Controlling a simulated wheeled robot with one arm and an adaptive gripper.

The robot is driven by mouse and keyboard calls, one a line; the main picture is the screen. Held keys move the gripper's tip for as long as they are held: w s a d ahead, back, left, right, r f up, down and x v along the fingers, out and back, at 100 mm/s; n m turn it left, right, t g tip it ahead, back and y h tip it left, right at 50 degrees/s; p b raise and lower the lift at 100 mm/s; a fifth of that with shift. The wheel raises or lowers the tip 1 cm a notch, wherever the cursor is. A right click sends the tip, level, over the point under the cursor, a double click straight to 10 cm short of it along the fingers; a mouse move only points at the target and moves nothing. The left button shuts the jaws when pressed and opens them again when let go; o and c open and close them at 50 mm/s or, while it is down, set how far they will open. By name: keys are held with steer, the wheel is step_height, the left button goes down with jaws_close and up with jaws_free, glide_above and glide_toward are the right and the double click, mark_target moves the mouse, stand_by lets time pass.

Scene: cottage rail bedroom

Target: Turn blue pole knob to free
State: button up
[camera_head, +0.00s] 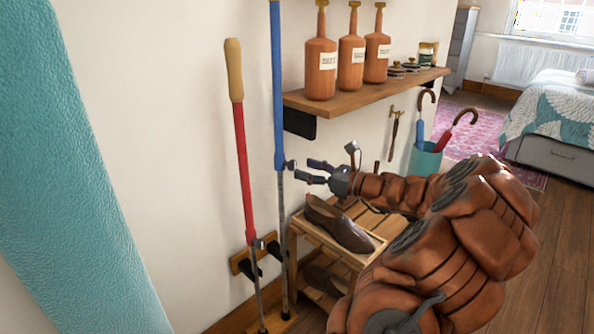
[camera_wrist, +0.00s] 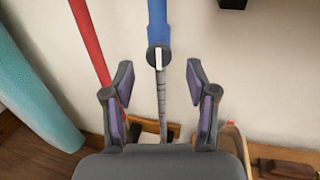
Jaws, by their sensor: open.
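The blue pole (camera_head: 277,90) stands almost upright by the wall, blue above and thin grey below. Its knob (camera_head: 290,165) sits at the lower end of the blue part. In the wrist view the knob (camera_wrist: 158,55) is a dark round disc with a pale bar running nearly upright. My gripper (camera_head: 312,172) is open and empty, just right of the knob in the head view. In the wrist view the knob lies between the two fingers' lines, a little above the level of the fingertips (camera_wrist: 160,80). I see no contact.
A red pole (camera_head: 241,150) with a wooden grip leans left of the blue one. A wall shelf (camera_head: 360,92) with several bottles is at the upper right. A wooden rack (camera_head: 300,232) with brown shoes stands below my gripper. A teal rolled thing (camera_head: 75,150) is at left.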

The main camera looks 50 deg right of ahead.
mark_target(294, 166)
steer(key=shift+b+x, duration=0.35)
steer(key=shift+x, duration=1.55)
steer(key=shift+a, duration=0.1)
steer(key=shift+c, duration=0.2)
